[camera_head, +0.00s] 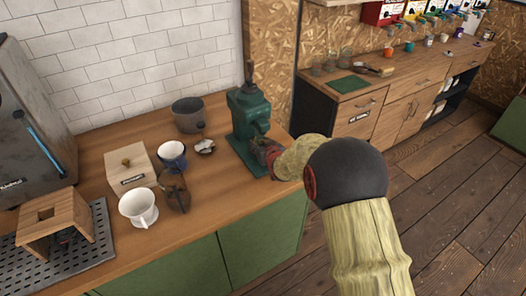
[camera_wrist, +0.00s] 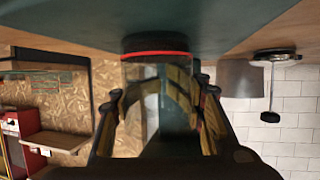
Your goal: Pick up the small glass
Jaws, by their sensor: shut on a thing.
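The small glass (camera_wrist: 158,82) shows in the wrist view, which is upside down here. It is see-through, with a black end marked by a red ring. My gripper (camera_wrist: 158,110) has one finger on each side of it and is shut on it. In the head view my gripper (camera_head: 264,152) is at the front of the green grinder (camera_head: 248,118), near the counter's right end. The glass cannot be made out there, behind my gripper. The grinder's green base (camera_wrist: 215,20) is close to the glass's black end; I cannot tell whether they touch.
Some bare counter lies between these and the grinder.

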